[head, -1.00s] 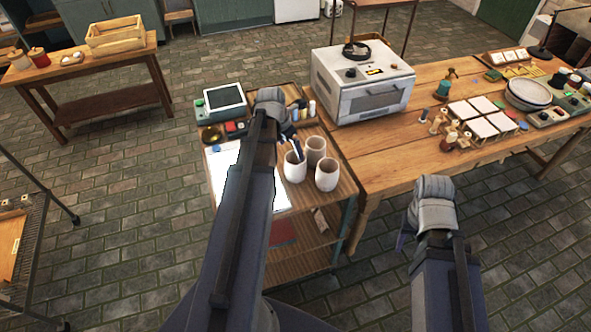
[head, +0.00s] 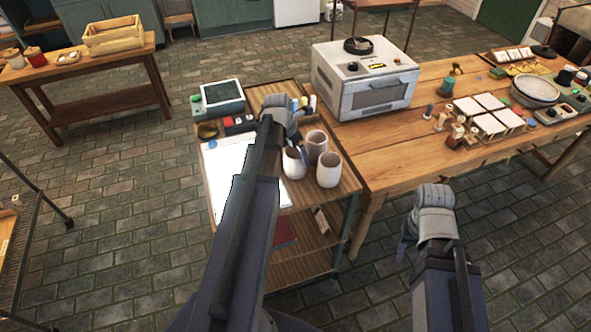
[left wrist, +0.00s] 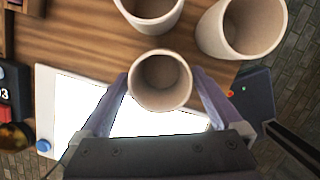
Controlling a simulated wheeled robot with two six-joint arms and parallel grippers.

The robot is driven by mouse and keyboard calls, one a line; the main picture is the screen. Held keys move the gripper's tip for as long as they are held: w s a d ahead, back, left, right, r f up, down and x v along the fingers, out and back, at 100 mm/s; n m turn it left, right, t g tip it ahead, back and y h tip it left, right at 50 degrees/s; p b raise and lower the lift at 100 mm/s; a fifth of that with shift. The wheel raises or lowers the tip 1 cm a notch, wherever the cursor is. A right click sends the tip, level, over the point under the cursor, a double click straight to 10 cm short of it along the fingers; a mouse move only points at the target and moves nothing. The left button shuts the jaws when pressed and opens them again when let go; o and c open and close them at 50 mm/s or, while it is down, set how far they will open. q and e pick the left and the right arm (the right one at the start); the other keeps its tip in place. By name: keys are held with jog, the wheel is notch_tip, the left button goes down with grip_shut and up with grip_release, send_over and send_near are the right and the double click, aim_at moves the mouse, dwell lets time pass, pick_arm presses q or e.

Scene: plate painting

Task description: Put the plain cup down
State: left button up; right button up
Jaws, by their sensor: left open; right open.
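Three pale, plain-looking cups stand upright on the wooden trolley top (head: 345,190). The left one, the plain cup (head: 293,163), is between the fingers of my left gripper (head: 293,137). In the left wrist view this cup (left wrist: 160,82) looks empty, with my left gripper (left wrist: 160,98) open and a finger on either side. Contact of the fingers with its wall cannot be made out. The arm hides part of it in the head view. My right gripper (head: 404,242) is open and empty, low in front of the long table, partly hidden by its wrist.
The other two cups (head: 317,146) (head: 329,170) stand close to the right. A white oven (head: 365,78) and several white tiles (head: 488,115) are on the long table (head: 390,150).

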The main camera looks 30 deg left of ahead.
pick_arm(q)
jog(key=shift+f, duration=0.15)
grip_shut()
dwell(0.8)
